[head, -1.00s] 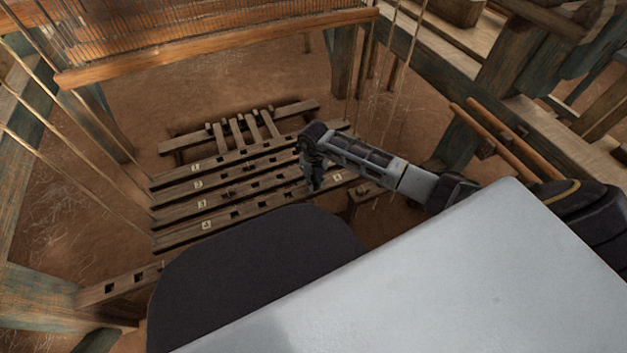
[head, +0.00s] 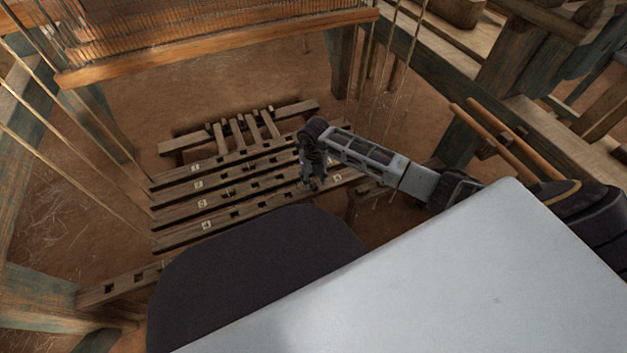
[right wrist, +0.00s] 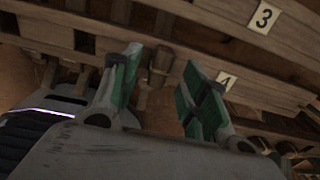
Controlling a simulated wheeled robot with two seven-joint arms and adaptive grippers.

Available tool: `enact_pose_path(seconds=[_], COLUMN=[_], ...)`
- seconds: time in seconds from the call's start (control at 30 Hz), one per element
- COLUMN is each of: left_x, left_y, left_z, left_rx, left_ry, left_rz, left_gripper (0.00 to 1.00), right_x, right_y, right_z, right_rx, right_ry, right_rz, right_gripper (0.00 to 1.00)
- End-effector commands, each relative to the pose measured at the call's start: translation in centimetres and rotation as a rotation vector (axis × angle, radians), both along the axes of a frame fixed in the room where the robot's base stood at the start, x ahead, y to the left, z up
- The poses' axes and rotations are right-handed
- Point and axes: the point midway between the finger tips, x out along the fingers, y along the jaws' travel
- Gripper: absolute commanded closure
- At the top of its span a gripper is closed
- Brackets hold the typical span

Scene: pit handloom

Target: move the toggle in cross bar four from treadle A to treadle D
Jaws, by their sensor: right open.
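Cross bar four (head: 180,236) is the nearest of the numbered wooden bars in the head view, with number tags near both ends. My right gripper (head: 314,184) is over its right part. In the right wrist view, my right gripper (right wrist: 163,70) is open, with its green pads apart. A short round wooden peg (right wrist: 160,64), which looks like the toggle, shows between the fingers beside cross bar four (right wrist: 262,92). I cannot tell whether either pad touches it. Several treadles (head: 239,133) show at the back; their letters cannot be read. My left gripper is not in view.
The other numbered cross bars (head: 180,204) lie close behind cross bar four, with narrow gaps. A tag marked 3 (right wrist: 264,16) is near my right fingers. Cords (head: 60,178) hang at left and right. Loom posts (head: 343,75) and a beam (head: 220,47) frame the pit.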

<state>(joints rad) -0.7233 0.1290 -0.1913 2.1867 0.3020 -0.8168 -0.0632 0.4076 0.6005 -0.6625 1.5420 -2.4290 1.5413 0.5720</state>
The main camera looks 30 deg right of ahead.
Motion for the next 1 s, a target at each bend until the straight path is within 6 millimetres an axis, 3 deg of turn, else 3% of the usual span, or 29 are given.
enact_pose_path(seconds=[0.6,1.0], left_x=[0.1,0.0], left_y=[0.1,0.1], left_z=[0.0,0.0], left_rx=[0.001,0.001], left_ry=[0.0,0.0], left_rz=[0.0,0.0], left_gripper=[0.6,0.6], right_x=[0.0,0.0], right_y=[-0.1,0.0], right_z=[8.6,10.6], right_rx=[-0.002,-0.001], right_ry=[-0.002,0.001], right_rz=[0.002,0.001], right_gripper=[0.56,0.56])
